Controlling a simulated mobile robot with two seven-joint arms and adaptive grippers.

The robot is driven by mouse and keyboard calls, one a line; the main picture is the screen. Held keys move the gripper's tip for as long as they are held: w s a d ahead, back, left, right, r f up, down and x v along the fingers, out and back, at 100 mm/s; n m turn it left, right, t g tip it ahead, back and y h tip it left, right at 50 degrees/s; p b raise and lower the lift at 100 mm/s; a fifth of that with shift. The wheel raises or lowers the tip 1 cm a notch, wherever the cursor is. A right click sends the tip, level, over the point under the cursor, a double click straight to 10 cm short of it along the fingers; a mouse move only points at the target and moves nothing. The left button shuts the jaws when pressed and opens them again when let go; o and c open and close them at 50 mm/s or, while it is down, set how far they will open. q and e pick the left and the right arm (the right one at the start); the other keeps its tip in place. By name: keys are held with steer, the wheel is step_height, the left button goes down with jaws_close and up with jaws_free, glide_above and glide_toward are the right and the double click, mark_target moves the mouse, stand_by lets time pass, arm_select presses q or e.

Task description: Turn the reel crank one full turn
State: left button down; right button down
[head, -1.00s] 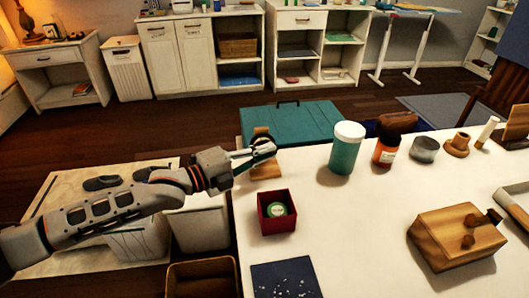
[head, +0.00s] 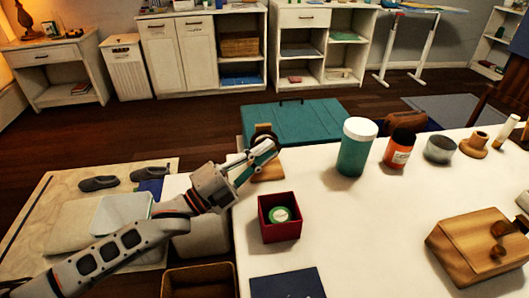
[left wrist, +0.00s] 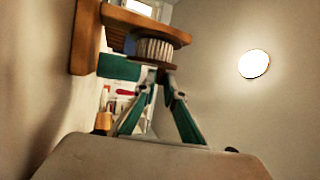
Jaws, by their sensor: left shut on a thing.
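The reel is dark and round on a wooden stand (head: 268,172) at the table's back left edge. My left gripper (head: 267,149) reaches it from the lower left, its green-and-grey fingers covering part of the reel. The left fingertips (left wrist: 160,73) come close together just under the lower disc, shut on the crank. The crank itself is mostly hidden by the fingers. My right gripper is in neither view.
A red box (head: 280,231) with a green-lidded tin stands in front of the reel. A wooden box (head: 470,252) lies front right. The table's middle is clear.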

arm_select(q)
steer(key=c, duration=2.1)
jaws_free()
steer(key=v, duration=1.2)
